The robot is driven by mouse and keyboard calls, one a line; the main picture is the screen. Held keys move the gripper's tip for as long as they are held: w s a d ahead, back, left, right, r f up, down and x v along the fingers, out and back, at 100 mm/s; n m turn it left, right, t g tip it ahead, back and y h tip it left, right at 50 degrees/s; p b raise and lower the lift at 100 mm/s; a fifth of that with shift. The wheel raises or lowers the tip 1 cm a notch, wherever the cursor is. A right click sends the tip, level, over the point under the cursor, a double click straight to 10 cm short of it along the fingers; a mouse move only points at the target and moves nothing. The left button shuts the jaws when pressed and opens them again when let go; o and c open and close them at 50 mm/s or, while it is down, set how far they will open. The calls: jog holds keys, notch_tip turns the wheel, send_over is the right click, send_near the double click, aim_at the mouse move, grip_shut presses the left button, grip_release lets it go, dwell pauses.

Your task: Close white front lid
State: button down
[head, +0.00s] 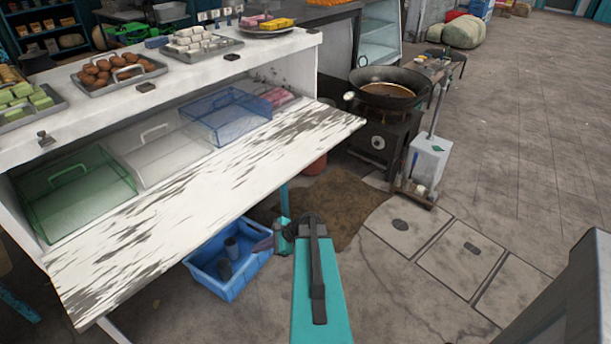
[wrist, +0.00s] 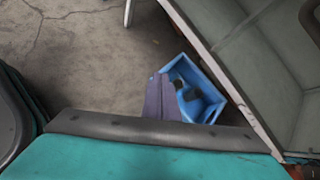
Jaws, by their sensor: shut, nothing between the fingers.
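A clear white lid (head: 160,155) with a pale handle is on the shelf under the counter top, between a green lid (head: 75,195) and a blue lid (head: 225,115). I cannot tell from here whether it is fully shut. My gripper (head: 260,245) is shut and empty. It is low, outside and below the front edge of the worn white board, well apart from the white lid. In the wrist view my gripper (wrist: 160,98) points down over a blue crate; no lid can be made out there.
The worn white board (head: 200,195) juts out in front of the lids. A blue crate (head: 215,282) with dark cups stands on the floor below. Trays of food (head: 118,72) stand on the counter top. A wok (head: 388,88) on a stove stands to the right.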

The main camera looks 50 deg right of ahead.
jog(key=s+d+r+m+t+h, duration=0.2)
jog(key=d+r, duration=0.3)
jog(key=d, duration=0.3)
jog(key=s+d+r+m+t+h, duration=0.2)
jog(key=s+d+r+m, duration=0.3)
jog(key=d, duration=0.4)
jog(key=s+d+r+m+t+h, duration=0.1)
jog(key=s+d+r+m, duration=0.2)
jog(key=d, duration=0.6)
notch_tip(320, 180, up, 3)
jog(key=shift+s+f+t+h+p, duration=0.15)
jog(key=shift+f+t+h+p, duration=0.05)
jog(key=shift+t+h+p, duration=0.25)
jog(key=w+p, duration=0.3)
jog(key=w, duration=0.6)
jog(key=shift+w+d+r, duration=0.25)
jog(key=shift+r, duration=0.1)
